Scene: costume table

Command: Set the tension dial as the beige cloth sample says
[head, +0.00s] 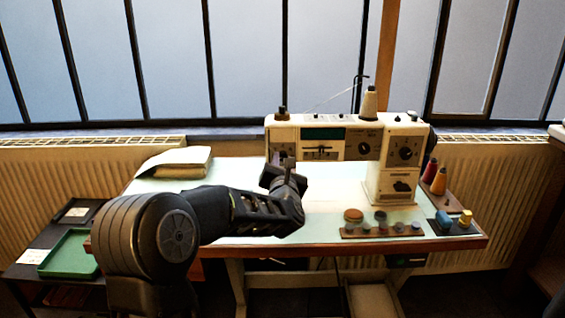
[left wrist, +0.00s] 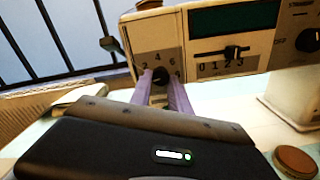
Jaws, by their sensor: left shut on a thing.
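The cream sewing machine (head: 330,122) stands at the back of the pale table. In the left wrist view, its end panel carries the dark tension dial (left wrist: 161,75), with the numbers 2, 4 and 6 around it. My left gripper (left wrist: 167,86) is shut on the dial, a finger on each side. The dial's exact setting cannot be read. In the head view, my left gripper (head: 282,172) is in front of the machine's left end. A folded beige cloth (head: 175,162) lies at the table's back left; I see no readable writing on it. My right gripper is not in view.
A slider (left wrist: 232,53) marked 0 1 2 3 sits right of the dial. Thread spools (head: 438,180) stand at the table's right. A rack of several small round items (head: 381,228) lies at the front right. A green tray (head: 70,252) is on the low left stand.

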